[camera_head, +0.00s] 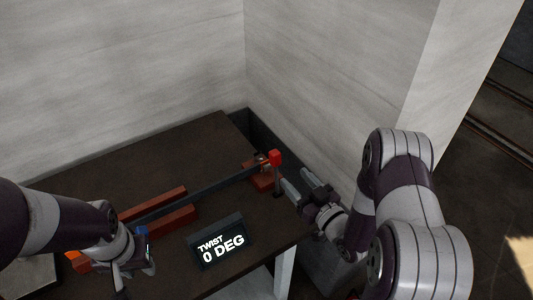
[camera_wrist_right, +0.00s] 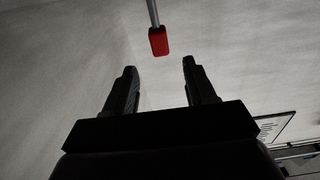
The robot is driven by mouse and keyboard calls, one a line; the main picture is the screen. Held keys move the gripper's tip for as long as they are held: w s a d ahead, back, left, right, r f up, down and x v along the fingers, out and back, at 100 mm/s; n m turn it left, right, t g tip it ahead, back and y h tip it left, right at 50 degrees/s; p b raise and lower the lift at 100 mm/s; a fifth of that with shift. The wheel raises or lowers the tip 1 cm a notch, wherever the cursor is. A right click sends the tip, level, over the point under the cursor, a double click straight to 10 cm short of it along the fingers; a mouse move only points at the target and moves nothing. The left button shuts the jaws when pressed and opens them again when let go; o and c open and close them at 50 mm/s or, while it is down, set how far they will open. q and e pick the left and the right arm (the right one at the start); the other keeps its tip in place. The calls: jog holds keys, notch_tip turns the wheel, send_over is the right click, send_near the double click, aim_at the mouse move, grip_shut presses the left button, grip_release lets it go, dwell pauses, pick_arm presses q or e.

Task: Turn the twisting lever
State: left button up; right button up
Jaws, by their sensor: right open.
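The twisting lever's red grip (camera_head: 275,158) is at the right end of the section bender, near the table's right edge. In the right wrist view the red grip (camera_wrist_right: 158,41) hangs on a thin grey rod, just beyond the fingertips and roughly centred between them. My right gripper (camera_head: 294,186) is open and empty, just right of and below the red grip; its fingers also show in the wrist view (camera_wrist_right: 159,66). A long dark bar (camera_head: 215,190) runs through the bender. My left gripper (camera_head: 135,272) is at the bender's left end, its fingers partly hidden.
A display (camera_head: 220,242) reading "TWIST 0 DEG" stands at the front of the dark table (camera_head: 130,165). Red rails (camera_head: 155,204) flank the bar. Pale walls (camera_head: 330,80) rise behind the table and to its right, close to my right arm.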

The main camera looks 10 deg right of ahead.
jog(key=p, duration=0.2)
send_over(276, 174)
jog(key=w, duration=0.3)
jog(key=shift+a, duration=0.35)
grip_shut()
jog(key=shift+w, duration=0.1)
grip_release()
